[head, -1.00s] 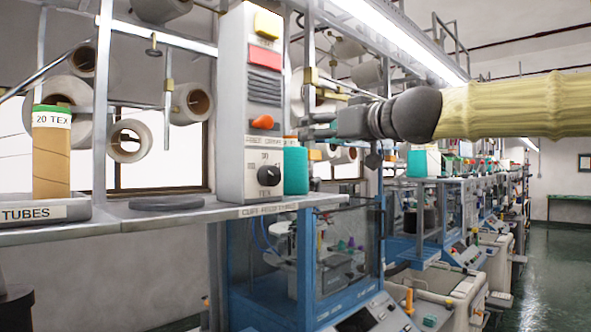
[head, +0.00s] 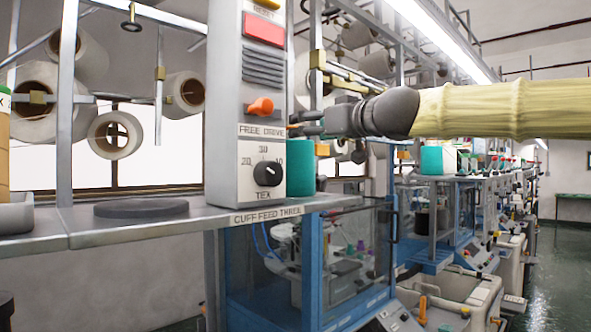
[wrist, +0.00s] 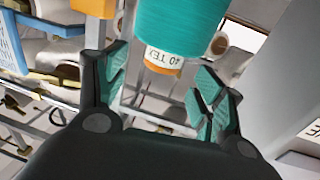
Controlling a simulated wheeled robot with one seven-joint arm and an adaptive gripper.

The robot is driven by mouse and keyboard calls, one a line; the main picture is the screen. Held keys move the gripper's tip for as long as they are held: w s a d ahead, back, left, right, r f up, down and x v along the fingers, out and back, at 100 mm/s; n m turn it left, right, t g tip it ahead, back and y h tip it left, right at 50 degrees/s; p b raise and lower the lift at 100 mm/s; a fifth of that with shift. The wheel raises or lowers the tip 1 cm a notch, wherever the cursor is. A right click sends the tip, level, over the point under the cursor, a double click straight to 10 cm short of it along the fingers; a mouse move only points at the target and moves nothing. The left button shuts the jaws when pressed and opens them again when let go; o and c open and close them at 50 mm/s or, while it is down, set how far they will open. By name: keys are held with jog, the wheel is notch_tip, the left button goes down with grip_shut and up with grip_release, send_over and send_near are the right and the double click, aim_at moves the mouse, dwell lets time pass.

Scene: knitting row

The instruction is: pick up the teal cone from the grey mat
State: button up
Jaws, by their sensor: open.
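A teal cone (head: 301,172) stands on the shelf just right of the grey control box in the head view, partly hidden by the box. In the wrist view the teal cone (wrist: 180,28) fills the top middle, with a white label reading "40 TEX" at its end. My gripper (head: 302,124) is above the cone in the head view; its open fingers (wrist: 160,68) are empty, and the cone lies beyond the tips. A dark grey round mat (head: 140,208) lies bare on the shelf left of the box. What lies under the cone is not clear.
The control box (head: 262,205), with knob and orange lever, stands beside the cone. The shelf (head: 200,221) carries a tray (head: 14,220) at far left. White spools hang on rails behind.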

jog(key=shift+w+a+r, duration=0.1)
jog(key=shift+w+a, duration=0.05)
jog(key=shift+a, duration=0.2)
jog(key=shift+x, duration=2.6)
grip_shut()
